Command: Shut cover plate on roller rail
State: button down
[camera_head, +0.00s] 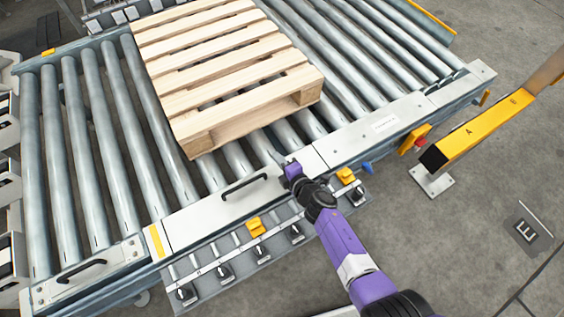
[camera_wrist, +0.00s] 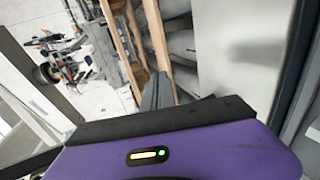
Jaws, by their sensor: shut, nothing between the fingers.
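The cover plate (camera_head: 205,217) is a long pale panel with a black bar handle (camera_head: 245,186) on the near rail of the roller bed (camera_head: 105,150). It looks about flat along the rail; I cannot tell whether it sits fully flush. My purple gripper (camera_head: 290,166) is shut and empty, at the plate's right end, just right of the handle. Whether it touches the plate is unclear. In the wrist view the dark gripper fingers (camera_wrist: 157,90) point past a pale flat panel (camera_wrist: 240,50) on the right; I cannot tell which panel this is.
A wooden pallet (camera_head: 220,70) lies on the rollers behind my gripper. A strip with black knobs and yellow parts (camera_head: 255,226) runs below the plate. A second handled plate (camera_head: 85,275) is at left. A yellow post (camera_head: 480,130) stands at right over open floor.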

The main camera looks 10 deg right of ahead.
aim_at(276, 165)
jog(key=shift+w+a+r+p, duration=0.15)
jog(key=shift+w+p, duration=0.3)
jog(key=shift+p, duration=0.25)
jog(key=shift+w+f+g+p, duration=0.2)
jog(key=shift+g+p, duration=0.2)
jog(key=shift+p, duration=0.15)
jog(key=f+b, duration=0.1)
jog(key=f, duration=0.1)
jog(key=w+f+b, duration=0.1)
jog(key=b, duration=0.1)
jog(key=shift+w+a+f, duration=0.1)
jog(key=shift+a+f, duration=0.05)
jog(key=shift+f, duration=0.2)
jog(key=shift+w+a+f+b, duration=0.1)
jog(key=shift+w+f+b, duration=0.15)
jog(key=shift+f+b, duration=0.4)
jog(key=shift+w+a+f+b, duration=0.1)
jog(key=shift+w+f+b, duration=0.25)
jog(key=shift+b, duration=0.4)
jog(key=shift+s+f, duration=0.1)
notch_tip(276, 165, up, 14)
jog(key=p, duration=1.2)
